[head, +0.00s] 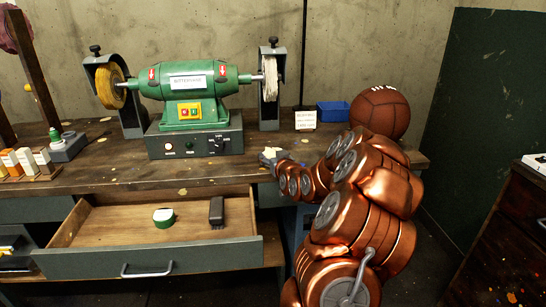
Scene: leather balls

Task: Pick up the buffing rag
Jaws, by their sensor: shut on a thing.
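My gripper (268,157) is at the end of my copper arm, low over the workbench's front edge, right of the green buffing machine. It is shut on a small pale thing, which I take to be the buffing rag (272,151). Only a little of the rag shows; the fingers and arm hide most of it. I cannot tell whether it touches the bench top.
The green buffing machine (196,80) stands on the workbench (100,180). A leather ball (380,111) and a blue bin (333,111) are behind my arm. An open drawer (150,257) juts out below, holding a green-and-white tin (163,218) and a dark brush (216,212).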

